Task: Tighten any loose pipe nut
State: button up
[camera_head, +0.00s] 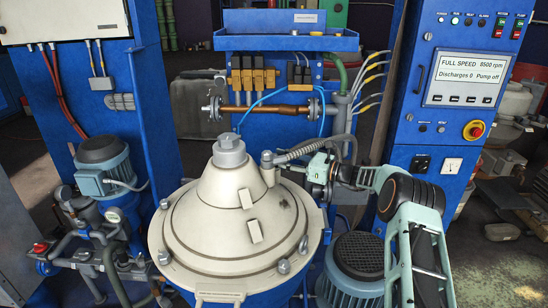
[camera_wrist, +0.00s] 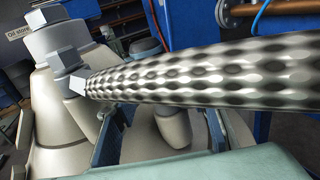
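The separator's pale conical hood (camera_head: 229,190) has a large grey hex nut (camera_head: 229,150) on top, which also shows at the upper left of the wrist view (camera_wrist: 52,37). Right of it, a short pipe (camera_head: 268,176) carries a smaller grey hex nut (camera_head: 267,158), also in the wrist view (camera_wrist: 65,60). A braided hose (camera_head: 300,149) runs right from this fitting and crosses the wrist view (camera_wrist: 190,75), hiding much behind it. My gripper (camera_head: 284,164) is beside the short pipe. In the wrist view its dark fingers (camera_wrist: 160,130) look apart; contact with a nut is not visible.
A control cabinet (camera_head: 455,110) stands right, its screen reading full speed 8500 rpm and pump off. A blue tray (camera_head: 285,42) and a copper pipe (camera_head: 265,109) are behind the hood. A blue motor pump (camera_head: 103,165) stands left, another motor (camera_head: 357,262) at front right.

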jog(key=shift+x, duration=1.2)
grip_shut()
